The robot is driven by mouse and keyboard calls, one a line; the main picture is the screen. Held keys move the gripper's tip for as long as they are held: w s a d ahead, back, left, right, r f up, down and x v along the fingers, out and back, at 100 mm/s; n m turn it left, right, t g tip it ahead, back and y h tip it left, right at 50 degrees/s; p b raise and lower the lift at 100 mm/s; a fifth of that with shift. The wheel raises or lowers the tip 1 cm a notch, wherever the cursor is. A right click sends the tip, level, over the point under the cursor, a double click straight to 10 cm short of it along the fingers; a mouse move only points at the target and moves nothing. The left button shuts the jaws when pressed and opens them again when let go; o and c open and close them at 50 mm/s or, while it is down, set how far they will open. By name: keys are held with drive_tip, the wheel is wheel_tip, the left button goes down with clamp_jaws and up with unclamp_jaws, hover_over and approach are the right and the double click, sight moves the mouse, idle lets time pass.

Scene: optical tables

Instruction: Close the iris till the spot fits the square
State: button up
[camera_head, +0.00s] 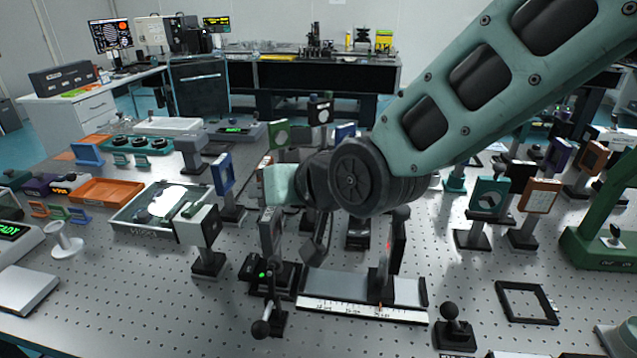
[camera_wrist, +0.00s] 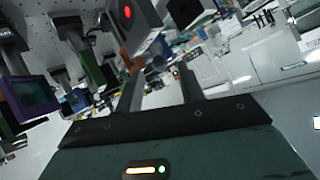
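My gripper (camera_wrist: 161,74) shows in the wrist view with its two dark fingers apart and nothing clearly held between them. A small grey rounded part shows near the fingertips; I cannot tell whether it is touched. A dark plate with a bright red spot (camera_wrist: 128,12) is above and left of the fingers. In the head view a dark upright plate (camera_head: 399,240) with a red mark stands on a rail. My wrist covers the area left of it, and my fingers are hidden there. I cannot pick out the iris or the square for certain.
The rail has a white ruler (camera_head: 362,309) along its front. A ball-topped lever (camera_head: 265,326), a black knob stand (camera_head: 452,325) and an empty black frame (camera_head: 526,302) stand near the front. Several optic mounts crowd both sides. A green device (camera_head: 600,250) stands at the right.

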drive_tip(key=v, duration=1.3)
